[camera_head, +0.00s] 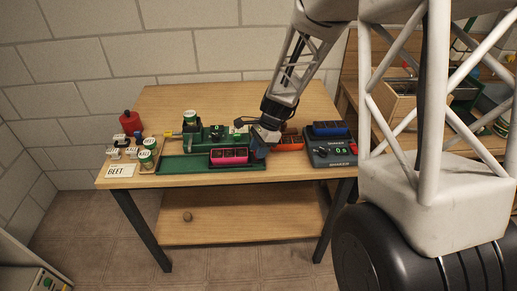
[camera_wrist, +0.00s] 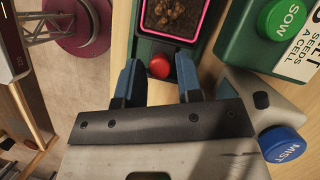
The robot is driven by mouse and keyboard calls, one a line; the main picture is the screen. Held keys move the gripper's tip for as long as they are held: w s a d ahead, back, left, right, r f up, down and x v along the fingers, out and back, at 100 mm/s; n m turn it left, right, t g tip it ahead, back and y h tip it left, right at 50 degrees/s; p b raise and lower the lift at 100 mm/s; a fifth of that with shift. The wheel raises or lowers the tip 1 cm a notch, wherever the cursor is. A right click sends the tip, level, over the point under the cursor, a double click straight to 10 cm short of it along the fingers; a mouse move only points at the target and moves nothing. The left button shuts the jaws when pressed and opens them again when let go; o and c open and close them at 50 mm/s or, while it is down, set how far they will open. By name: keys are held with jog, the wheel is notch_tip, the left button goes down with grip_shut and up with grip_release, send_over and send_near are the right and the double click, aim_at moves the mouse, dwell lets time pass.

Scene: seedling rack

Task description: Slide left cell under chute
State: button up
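The pink-rimmed tray of dark cells (camera_head: 229,155) sits on the green rail (camera_head: 185,161) at the front of the green seeder. Its near end shows in the wrist view (camera_wrist: 172,37), with brown soil in one cell. A red knob (camera_wrist: 159,65) lies beyond that end. My gripper (camera_wrist: 159,75) is open, with its blue fingers on either side of the knob; contact cannot be told. In the head view my gripper (camera_head: 260,150) is at the tray's right end. The chute appears to be under the white-and-green can (camera_head: 190,118); its outlet is not clear.
The green SOW button (camera_wrist: 283,20) and blue MIST button (camera_wrist: 283,145) are close beside my gripper. An orange tray (camera_head: 290,143) and a shaker (camera_head: 330,148) with a blue tray are to the right.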

aim_at(231, 152)
jog(key=shift+c, duration=0.3)
grip_shut()
jog(key=shift+a, duration=4.5)
jog(key=shift+o, duration=0.3)
grip_release()
jog(key=shift+r, duration=0.1)
jog(key=shift+v, duration=3.8)
jog(key=shift+d, duration=0.1)
